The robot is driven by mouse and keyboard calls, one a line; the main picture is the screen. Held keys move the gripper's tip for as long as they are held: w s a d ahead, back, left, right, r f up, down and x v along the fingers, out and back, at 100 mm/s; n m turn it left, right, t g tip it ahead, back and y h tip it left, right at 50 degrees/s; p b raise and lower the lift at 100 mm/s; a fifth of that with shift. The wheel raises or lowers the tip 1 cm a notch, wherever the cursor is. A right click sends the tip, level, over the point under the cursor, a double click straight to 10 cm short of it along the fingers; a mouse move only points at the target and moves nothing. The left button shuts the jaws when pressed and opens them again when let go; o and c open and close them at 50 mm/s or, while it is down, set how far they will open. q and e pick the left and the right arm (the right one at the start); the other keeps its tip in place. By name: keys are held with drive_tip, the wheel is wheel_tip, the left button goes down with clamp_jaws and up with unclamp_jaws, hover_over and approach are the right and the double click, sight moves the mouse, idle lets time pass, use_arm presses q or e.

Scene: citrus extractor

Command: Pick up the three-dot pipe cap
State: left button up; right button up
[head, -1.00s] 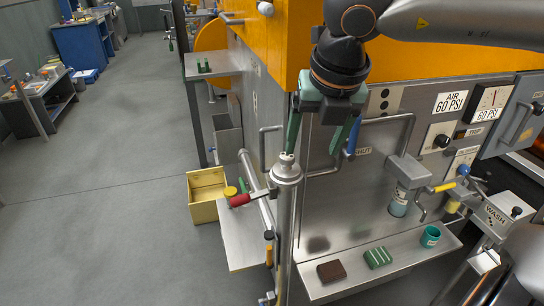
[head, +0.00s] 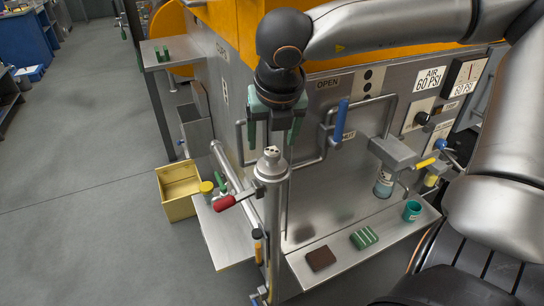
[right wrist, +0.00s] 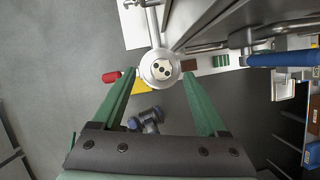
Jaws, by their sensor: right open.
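The three-dot pipe cap (head: 271,158) is a pale metal disc on top of an upright grey pipe at the machine's front corner. In the right wrist view the cap (right wrist: 161,69) shows its face with three dark dots. My right gripper (head: 271,143) points down just above the cap, its green fingers open and empty. In the right wrist view the fingertips (right wrist: 159,73) lie to either side of the cap; I cannot tell the exact height gap. My left gripper is in no view.
A red-handled valve (head: 234,197) sticks out left of the pipe. A blue-handled lever (head: 341,121) and a bent rail stand right of the gripper. A shelf (head: 337,284) holds a brown block, a green striped block and a teal cup. A yellow bin (head: 178,205) stands left.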

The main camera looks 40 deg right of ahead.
sight(272, 150)
drive_tip(key=shift+x, duration=2.4)
drive_tip(key=shift+s, duration=0.15)
clamp_jaws()
